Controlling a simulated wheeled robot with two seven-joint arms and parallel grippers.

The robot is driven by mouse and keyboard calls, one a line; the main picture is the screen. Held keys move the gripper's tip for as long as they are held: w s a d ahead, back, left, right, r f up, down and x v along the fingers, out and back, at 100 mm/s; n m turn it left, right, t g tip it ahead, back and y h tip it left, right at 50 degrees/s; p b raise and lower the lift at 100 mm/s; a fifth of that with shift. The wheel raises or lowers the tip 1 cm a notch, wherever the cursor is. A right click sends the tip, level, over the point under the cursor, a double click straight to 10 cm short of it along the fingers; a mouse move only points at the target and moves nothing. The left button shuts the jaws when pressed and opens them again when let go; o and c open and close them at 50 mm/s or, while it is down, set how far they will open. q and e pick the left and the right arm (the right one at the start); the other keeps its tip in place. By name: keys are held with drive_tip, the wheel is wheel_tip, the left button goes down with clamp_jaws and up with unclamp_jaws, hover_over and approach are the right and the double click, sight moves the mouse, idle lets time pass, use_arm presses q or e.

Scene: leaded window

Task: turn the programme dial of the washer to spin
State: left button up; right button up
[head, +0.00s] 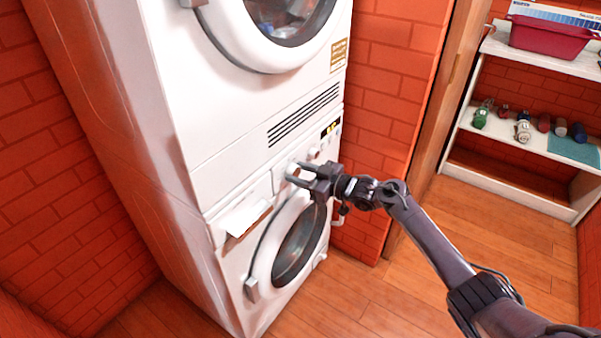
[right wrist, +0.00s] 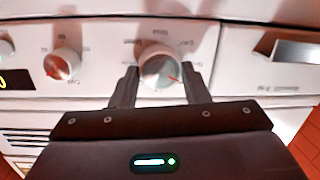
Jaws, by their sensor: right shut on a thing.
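The washer (head: 222,262) is the lower white machine of a stack, with a round glass door. My right gripper (head: 291,174) is at its control panel. In the right wrist view the programme dial (right wrist: 160,62), a round pale knob with a red pointer line, sits between the two fingers of my right gripper (right wrist: 159,84), which are shut on it. The red line points to the lower right in that view. Small printed labels surround the dial, too blurred to read, so I cannot tell which is spin. My left gripper is in neither view.
A smaller knob (right wrist: 62,65) with a red mark sits beside the dial. A drawer front with a recessed handle (right wrist: 297,52) is on the other side. A second white machine (head: 215,110) stands on the washer. A shelf unit (head: 486,50) stands at the right; wooden floor lies between.

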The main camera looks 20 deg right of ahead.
drive_tip(key=shift+f+m, duration=0.1)
drive_tip(key=shift+m, duration=0.9)
drive_tip(key=shift+m+y, duration=0.3)
drive_tip(key=shift+m, duration=0.2)
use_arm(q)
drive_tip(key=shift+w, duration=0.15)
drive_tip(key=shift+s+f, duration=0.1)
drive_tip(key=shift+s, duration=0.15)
use_arm(e)
drive_tip(key=o, duration=1)
drive_tip(key=shift+d, duration=0.1)
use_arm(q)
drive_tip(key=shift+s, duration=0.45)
